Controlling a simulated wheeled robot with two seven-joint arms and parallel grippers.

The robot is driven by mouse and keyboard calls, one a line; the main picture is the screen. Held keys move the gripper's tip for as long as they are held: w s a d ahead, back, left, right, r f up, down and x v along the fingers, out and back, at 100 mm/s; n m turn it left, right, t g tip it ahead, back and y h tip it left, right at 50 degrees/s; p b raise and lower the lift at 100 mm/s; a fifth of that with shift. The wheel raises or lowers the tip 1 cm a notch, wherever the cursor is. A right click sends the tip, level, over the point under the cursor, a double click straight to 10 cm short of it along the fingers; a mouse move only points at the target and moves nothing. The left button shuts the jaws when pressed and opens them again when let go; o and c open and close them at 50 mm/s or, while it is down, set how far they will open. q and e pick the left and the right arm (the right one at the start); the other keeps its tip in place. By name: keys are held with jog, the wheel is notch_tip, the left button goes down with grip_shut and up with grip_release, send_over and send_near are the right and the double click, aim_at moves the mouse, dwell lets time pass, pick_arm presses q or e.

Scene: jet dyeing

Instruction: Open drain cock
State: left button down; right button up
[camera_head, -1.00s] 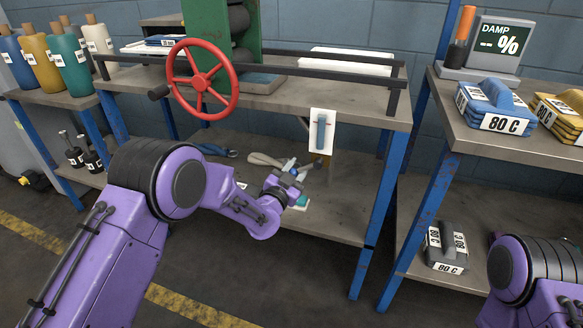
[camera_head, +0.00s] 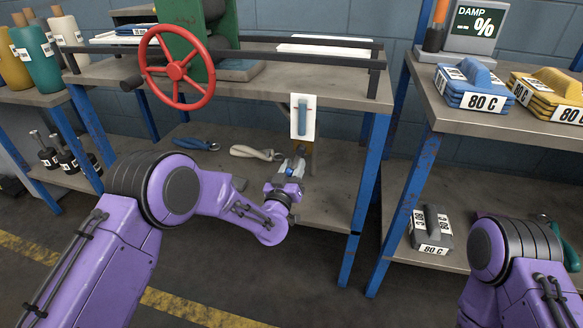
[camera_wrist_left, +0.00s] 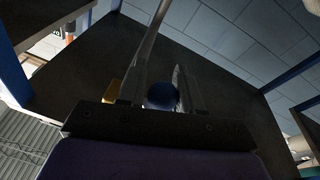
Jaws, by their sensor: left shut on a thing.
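A white panel (camera_head: 303,131) with an upright blue-grey bar (camera_head: 302,115) hangs at the front edge of the middle bench. My left gripper (camera_head: 299,157) is just below this panel, in front of the lower shelf. In the left wrist view a dark blue round part (camera_wrist_left: 161,96) sits between the fingers of the left gripper (camera_wrist_left: 162,72), and the gripper is shut on it. A brass-coloured piece (camera_wrist_left: 112,90) shows beside the left finger. Which part is the drain cock is not clear. My right arm is at the lower right of the head view, and its gripper is not visible.
A red handwheel (camera_head: 177,69) stands at the bench front, above left. Blue-handled (camera_head: 196,144) and beige-handled (camera_head: 256,153) tools lie on the lower shelf. A blue bench leg (camera_head: 362,195) stands right of the gripper. A dark 80 C block (camera_head: 432,232) sits on the right lower shelf.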

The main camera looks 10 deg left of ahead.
pick_arm(q)
jog(key=shift+w+a+r, duration=0.1)
jog(key=shift+a+r, duration=0.05)
jog(key=c, duration=0.9)
grip_release()
jog(key=shift+o, duration=0.2)
jog(key=shift+s, duration=0.3)
jog(key=p+v, duration=0.1)
jog(key=v, duration=0.9)
jog(key=shift+p, duration=0.4)
